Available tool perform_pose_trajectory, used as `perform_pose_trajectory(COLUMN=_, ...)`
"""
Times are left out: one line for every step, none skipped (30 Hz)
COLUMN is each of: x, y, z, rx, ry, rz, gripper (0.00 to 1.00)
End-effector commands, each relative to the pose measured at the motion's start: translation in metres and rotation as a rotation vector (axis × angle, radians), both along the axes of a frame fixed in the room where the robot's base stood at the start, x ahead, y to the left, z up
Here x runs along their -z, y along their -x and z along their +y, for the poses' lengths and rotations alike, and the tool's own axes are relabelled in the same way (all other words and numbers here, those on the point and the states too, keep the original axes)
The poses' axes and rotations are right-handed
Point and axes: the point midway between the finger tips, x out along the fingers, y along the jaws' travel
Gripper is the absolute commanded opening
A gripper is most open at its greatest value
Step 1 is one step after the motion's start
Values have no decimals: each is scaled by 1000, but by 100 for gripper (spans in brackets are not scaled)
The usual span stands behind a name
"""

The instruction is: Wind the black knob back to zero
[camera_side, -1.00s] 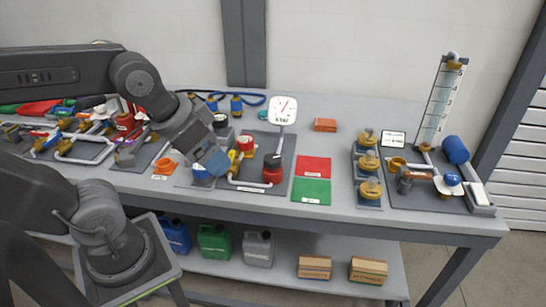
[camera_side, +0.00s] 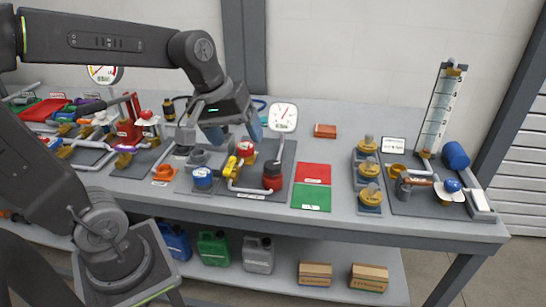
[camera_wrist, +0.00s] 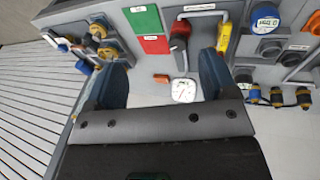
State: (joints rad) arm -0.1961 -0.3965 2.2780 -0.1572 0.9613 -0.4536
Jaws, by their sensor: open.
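A red unit with a dark top (camera_side: 272,170) stands at the right end of the grey pump plate; this dark top seems to be the black knob. In the wrist view the red unit (camera_wrist: 180,30) shows near the top, with a dark part below it. Its scale marks are too small to read. A white dial gauge (camera_side: 283,117) stands behind it, and also shows in the wrist view (camera_wrist: 184,91). My gripper (camera_side: 236,132) is open and empty, raised above the back left of the plate, apart from the red unit. Its blue fingers (camera_wrist: 162,70) frame the wrist view.
Brass valves (camera_side: 368,170) stand beyond.

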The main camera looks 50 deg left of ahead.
Motion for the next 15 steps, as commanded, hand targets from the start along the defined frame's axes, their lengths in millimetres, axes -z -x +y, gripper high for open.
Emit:
perform_pose_trajectory(x=4, y=-18, z=13, rx=-138, ry=66, rz=46, gripper=78)
perform_pose_trajectory(x=6, y=-28, z=20, rx=-223, ry=107, rz=70, gripper=78)
perform_pose_trajectory(x=9, y=-40, z=30, rx=-338, ry=162, rz=104, gripper=78)
perform_pose_trajectory(x=12, y=-49, z=39, rx=-424, ry=201, rz=127, gripper=78)
perform_pose_trajectory(x=16, y=-59, z=48, rx=-508, ry=240, rz=151, gripper=78)
perform_pose_trajectory(x=21, y=-70, z=59, rx=-620, ry=291, rz=184, gripper=78)
perform_pose_trajectory(x=25, y=-78, z=68, rx=-700, ry=327, rz=207, gripper=78)
perform_pose_trajectory(x=29, y=-85, z=77, rx=-775, ry=360, rz=229, gripper=78)
perform_pose_trajectory(x=35, y=-94, z=89, rx=-872, ry=403, rz=258, gripper=78)
perform_pose_trajectory(x=39, y=-99, z=97, rx=-938, ry=432, rz=277, gripper=78)
perform_pose_trajectory(x=43, y=-104, z=104, rx=-997, ry=459, rz=296, gripper=78)
perform_pose_trajectory(x=48, y=-109, z=113, rx=-1069, ry=489, rz=318, gripper=78)
perform_pose_trajectory(x=52, y=-113, z=119, rx=-1115, ry=509, rz=332, gripper=78)
perform_pose_trajectory(x=55, y=-116, z=124, rx=-1155, ry=526, rz=345, gripper=78)
perform_pose_trajectory(x=58, y=-119, z=129, rx=-1198, ry=545, rz=358, gripper=78)
